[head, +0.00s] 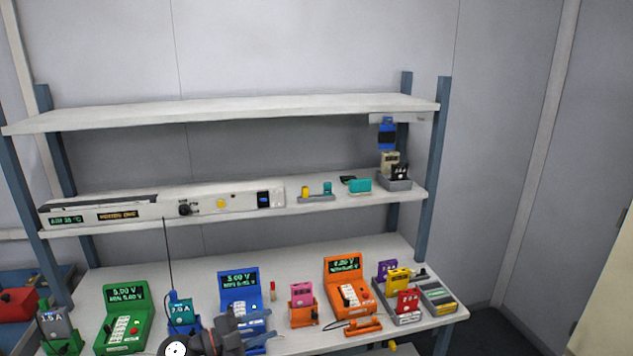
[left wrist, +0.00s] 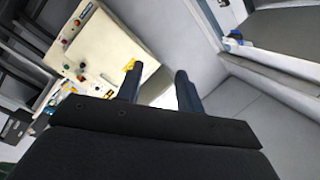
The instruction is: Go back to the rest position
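My left gripper (head: 262,328) shows at the bottom of the head view, in front of the blue charger unit (head: 239,286). My right gripper is in neither view.
A bench (head: 283,257) holds a green unit (head: 127,312), an orange unit (head: 346,287), and several coloured pouch cells in holders. Shelves stand above; the middle one carries a long white device (head: 160,205). A blue post (head: 434,170) stands at the right.

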